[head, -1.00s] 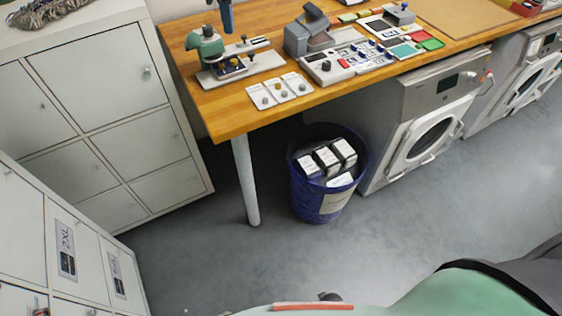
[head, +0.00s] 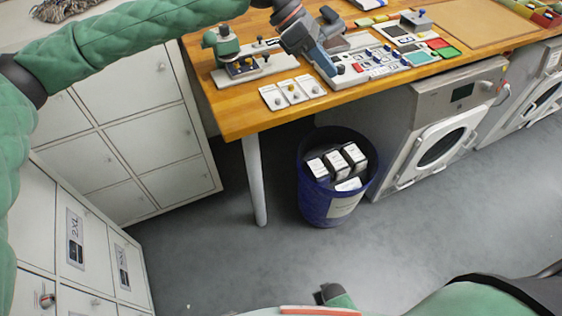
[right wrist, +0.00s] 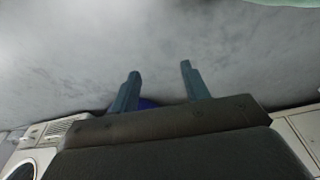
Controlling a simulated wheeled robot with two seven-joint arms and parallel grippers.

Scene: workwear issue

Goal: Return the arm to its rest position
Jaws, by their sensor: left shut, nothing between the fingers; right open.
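My left arm, in a green padded sleeve, reaches in from the left of the head view across the cabinets. Its left gripper (head: 325,64) is shut and empty, over the front part of the workbench (head: 250,112). It covers part of a grey device behind it. I cannot tell whether it touches anything on the bench. My right gripper (right wrist: 158,80) shows in the right wrist view with its two blue fingers apart and nothing between them. Grey floor lies beyond them.
The bench holds a green-topped press (head: 222,45), white cards (head: 292,92) and a control panel (head: 375,62). A blue bin (head: 328,205) with white boxes stands below, beside a washing machine (head: 425,150). Cabinets (head: 150,145) stand at left.

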